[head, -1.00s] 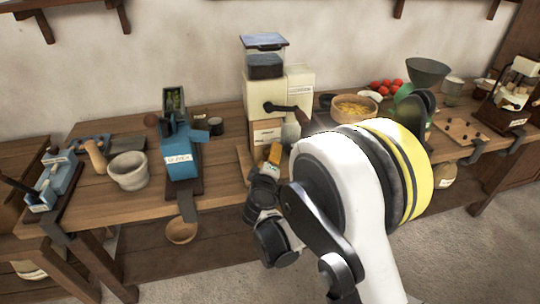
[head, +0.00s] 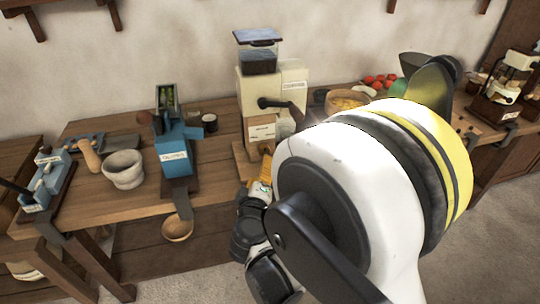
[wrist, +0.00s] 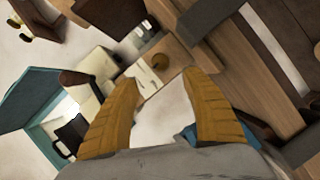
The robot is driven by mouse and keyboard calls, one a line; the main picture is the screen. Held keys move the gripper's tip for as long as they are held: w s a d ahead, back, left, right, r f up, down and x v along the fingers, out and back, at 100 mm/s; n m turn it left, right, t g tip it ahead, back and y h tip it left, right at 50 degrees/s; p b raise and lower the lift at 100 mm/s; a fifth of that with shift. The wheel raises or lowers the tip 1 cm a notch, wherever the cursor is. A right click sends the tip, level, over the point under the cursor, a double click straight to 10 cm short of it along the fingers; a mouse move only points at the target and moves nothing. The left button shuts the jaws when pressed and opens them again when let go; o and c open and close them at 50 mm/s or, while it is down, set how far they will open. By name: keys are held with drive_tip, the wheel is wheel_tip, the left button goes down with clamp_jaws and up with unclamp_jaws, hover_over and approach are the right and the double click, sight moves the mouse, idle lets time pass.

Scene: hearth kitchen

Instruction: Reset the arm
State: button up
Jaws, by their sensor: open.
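My gripper (wrist: 165,115) shows in the wrist view with its two yellow-brown ribbed fingers spread apart and nothing between them. In the head view its yellow fingers (head: 264,172) show in front of the base of the cream grinder (head: 257,95). Most of the gripper there is hidden by my white arm with its yellow and black bands. Whether the fingers touch the grinder's base cannot be told.
A blue press (head: 174,160), a stone mortar (head: 124,169) and a blue-grey tool (head: 45,188) stand left on the wooden bench (head: 100,208). A wooden bowl (head: 178,229) sits on the lower shelf. Tomatoes (head: 378,82) and a yellow-filled bowl (head: 347,101) lie behind my arm.

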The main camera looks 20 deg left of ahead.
drive_tip(key=d+r+m+g+h, duration=0.2)
drive_tip(key=d+r+m, duration=0.2)
drive_tip(key=d, duration=0.9)
drive_tip(key=d+r+m+g+h, duration=0.2)
drive_tip(key=d+r+m+h, duration=0.15)
drive_tip(key=d, duration=0.85)
drive_tip(key=s+d+m+g+y, duration=0.1)
drive_tip(key=s+d+m+g, duration=0.1)
drive_tip(key=s+d, duration=0.4)
drive_tip(key=s+d+m+g+y, duration=0.1)
drive_tip(key=s+d+m, duration=0.4)
drive_tip(key=s, duration=0.8)
drive_tip(key=shift+d+r+g, duration=0.2)
drive_tip(key=shift+d+g, duration=0.4)
drive_tip(key=shift+d, duration=0.55)
